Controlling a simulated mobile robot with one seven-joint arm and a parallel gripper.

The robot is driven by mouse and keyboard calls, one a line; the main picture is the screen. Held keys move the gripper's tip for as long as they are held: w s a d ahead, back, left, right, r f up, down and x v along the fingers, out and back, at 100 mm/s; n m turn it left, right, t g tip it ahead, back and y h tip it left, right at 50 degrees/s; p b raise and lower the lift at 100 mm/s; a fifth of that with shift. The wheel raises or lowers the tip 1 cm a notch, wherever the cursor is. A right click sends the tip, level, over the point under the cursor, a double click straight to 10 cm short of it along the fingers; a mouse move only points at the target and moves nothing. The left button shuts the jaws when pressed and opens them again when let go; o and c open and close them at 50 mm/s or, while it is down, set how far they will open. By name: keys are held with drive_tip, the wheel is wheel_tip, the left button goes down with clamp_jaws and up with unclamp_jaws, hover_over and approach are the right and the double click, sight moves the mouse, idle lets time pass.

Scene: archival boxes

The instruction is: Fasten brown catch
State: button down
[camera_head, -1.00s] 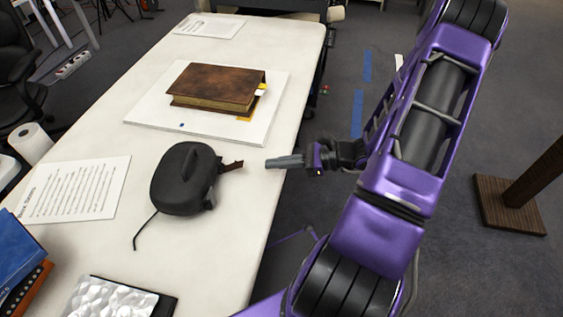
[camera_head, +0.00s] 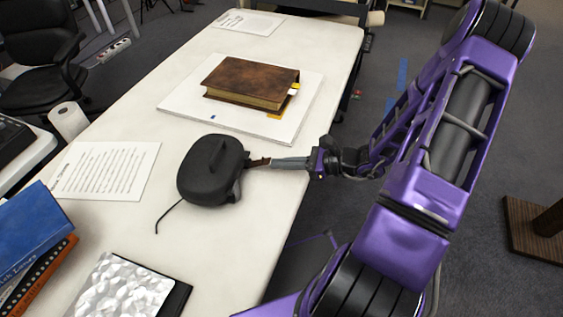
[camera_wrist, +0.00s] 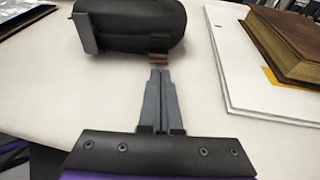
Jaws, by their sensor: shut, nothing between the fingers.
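A rounded black case (camera_head: 208,172) with a top handle stands on the white table, and it also shows at the top of the wrist view (camera_wrist: 130,28). The brown catch (camera_head: 259,161) sticks out from the case's right side; in the wrist view it is a small brown piece (camera_wrist: 158,59) under the case's edge. My gripper (camera_head: 273,163) is shut, with its grey fingers together and nothing between them. In the wrist view its fingertips (camera_wrist: 159,72) are right at the catch's near end. I cannot tell whether they touch it.
A brown book (camera_head: 250,80) lies on a white board (camera_head: 180,103) behind the case. A printed sheet (camera_head: 105,170), blue book (camera_head: 35,232) and silver-patterned item (camera_head: 120,287) lie to the left and front. The table (camera_head: 235,245) is clear in front of the case.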

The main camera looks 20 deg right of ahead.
sight(266, 160)
drive_tip(key=shift+w+a+r+g+h+p, duration=0.1)
drive_tip(key=shift+a+r+g+h+p, duration=0.1)
drive_tip(key=shift+r+g+h+p, duration=0.45)
drive_tip(key=p, duration=0.1)
drive_tip(key=r+h+p, duration=0.1)
drive_tip(key=r+g+p, duration=0.1)
drive_tip(key=shift+w+a+h+p, duration=0.25)
drive_tip(key=shift+a+p, duration=0.05)
drive_tip(key=shift+a, duration=0.1)
drive_tip(key=shift+w+a+r+g+h+p, duration=0.2)
drive_tip(key=shift+a+r+g+h+p, duration=0.15)
drive_tip(key=shift+h, duration=0.25)
drive_tip(key=shift+w+a+r+g+h+p, duration=0.2)
drive_tip(key=shift+h+p, duration=0.2)
drive_tip(key=shift+h, duration=0.2)
drive_tip(key=shift+w+a+r, duration=0.4)
drive_tip(key=shift+a+r, duration=0.05)
drive_tip(key=shift+a, duration=0.2)
drive_tip(key=shift+p, duration=0.3)
drive_tip(key=shift+r+p, duration=0.5)
drive_tip(key=shift+r, duration=0.3)
